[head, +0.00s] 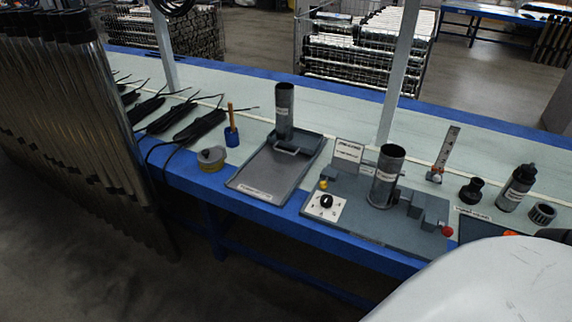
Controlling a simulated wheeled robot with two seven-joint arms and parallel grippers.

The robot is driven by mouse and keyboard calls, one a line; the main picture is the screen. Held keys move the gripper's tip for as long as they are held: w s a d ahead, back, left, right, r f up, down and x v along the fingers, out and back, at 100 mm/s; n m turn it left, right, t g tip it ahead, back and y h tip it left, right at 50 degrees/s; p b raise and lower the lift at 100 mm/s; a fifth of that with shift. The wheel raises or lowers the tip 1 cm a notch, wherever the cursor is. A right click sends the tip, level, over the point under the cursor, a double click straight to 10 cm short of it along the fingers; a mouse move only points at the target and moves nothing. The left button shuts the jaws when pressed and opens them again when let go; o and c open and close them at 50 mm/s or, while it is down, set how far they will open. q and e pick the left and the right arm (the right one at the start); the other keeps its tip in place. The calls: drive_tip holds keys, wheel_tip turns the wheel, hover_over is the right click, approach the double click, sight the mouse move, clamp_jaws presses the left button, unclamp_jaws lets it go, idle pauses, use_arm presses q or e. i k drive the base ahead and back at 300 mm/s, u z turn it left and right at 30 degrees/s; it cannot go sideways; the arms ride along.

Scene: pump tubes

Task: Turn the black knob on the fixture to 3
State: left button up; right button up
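The black knob (326,201) sits on a white dial plate (318,210) at the front left corner of the grey fixture (372,222). The plate has small marks around the knob, too small to read, so I cannot tell which number it points to. A grey cylinder (386,180) stands upright on the fixture. A yellow button (323,185) is just behind the knob and a red ball (447,231) is at the fixture's right end. Neither of my grippers shows in the head view.
A grey tray (262,188) with an upright tube (284,108) stands left of the fixture. Shiny tubes (70,120) stand at the left.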

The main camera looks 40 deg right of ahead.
sight(327, 200)
drive_tip(key=z, duration=0.2)
drive_tip(key=i, duration=0.8)
drive_tip(key=z, duration=0.6)
